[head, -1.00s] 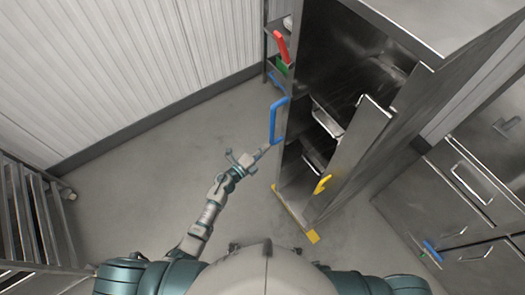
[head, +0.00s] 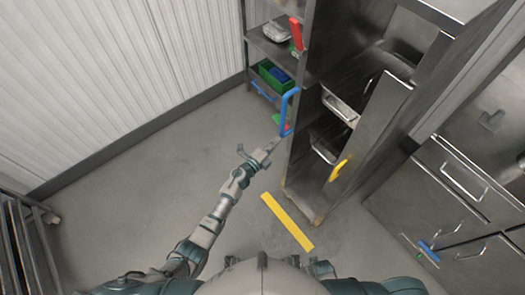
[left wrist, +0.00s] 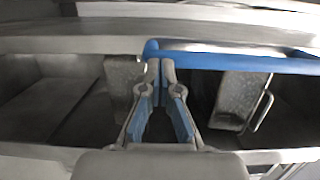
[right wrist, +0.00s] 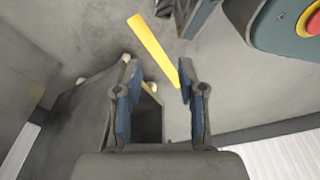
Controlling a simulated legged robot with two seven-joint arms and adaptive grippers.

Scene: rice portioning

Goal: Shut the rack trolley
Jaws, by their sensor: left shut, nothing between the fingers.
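The tall steel rack trolley (head: 365,58) stands open at the right of the head view, with metal pans (head: 339,106) inside. A blue handle (head: 285,112) is on its left front edge. A steel panel (head: 382,125) with a yellow handle (head: 339,170) stands at an angle on its right side. My left gripper (head: 270,152) is shut and empty at the lower end of the blue handle. In the left wrist view its fingertips (left wrist: 160,66) are together at the end of the blue handle (left wrist: 235,57); contact is unclear. My right gripper (right wrist: 158,88) is open and empty above the floor.
A yellow floor strip (head: 287,222) lies before the trolley. A shelf (head: 272,45) with a green crate (head: 275,80) stands behind left. Steel drawers (head: 450,190) stand right. A slatted rack (head: 22,240) is at lower left. The floor between is clear.

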